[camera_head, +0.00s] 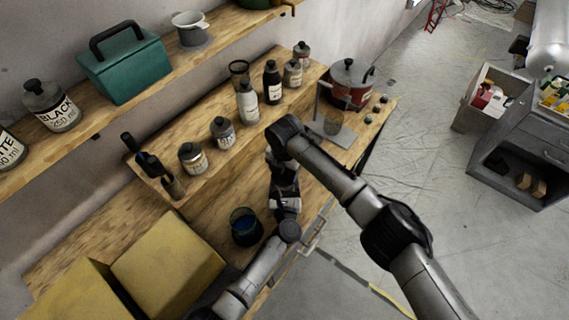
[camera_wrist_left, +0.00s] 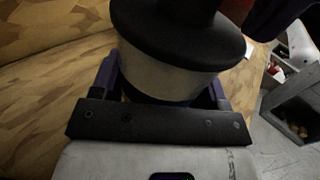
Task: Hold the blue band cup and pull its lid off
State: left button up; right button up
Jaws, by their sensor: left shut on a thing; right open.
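The blue band cup (camera_wrist_left: 165,78) is between the left gripper's fingers in the left wrist view. Its pale body shows, with a thin dark bluish strip low down. Its black lid (camera_wrist_left: 180,40) sits on top, with a dark knob running out of the picture. My left gripper (camera_wrist_left: 162,95) is shut on the cup body below the lid. In the head view, my right gripper (camera_head: 284,175) is open and points down close above the left hand. The arms hide the cup there. A dark bluish finger-like part at the wrist view's upper right may be the right gripper.
Several jars and bottles (camera_head: 248,102) line the bench's back. A red pot (camera_head: 350,88) stands at its far end. Yellow boxes (camera_head: 165,262) fill the near left. Bare wood lies between the jars and arms.

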jog(key=shift+f, duration=0.15)
jog(key=c, duration=1.1)
jog(key=shift+r, duration=0.25)
jog(key=shift+r, duration=0.9)
jog(key=shift+r, duration=2)
pick_arm(q)
jog(key=o, duration=1.4)
jog(key=shift+c, duration=0.2)
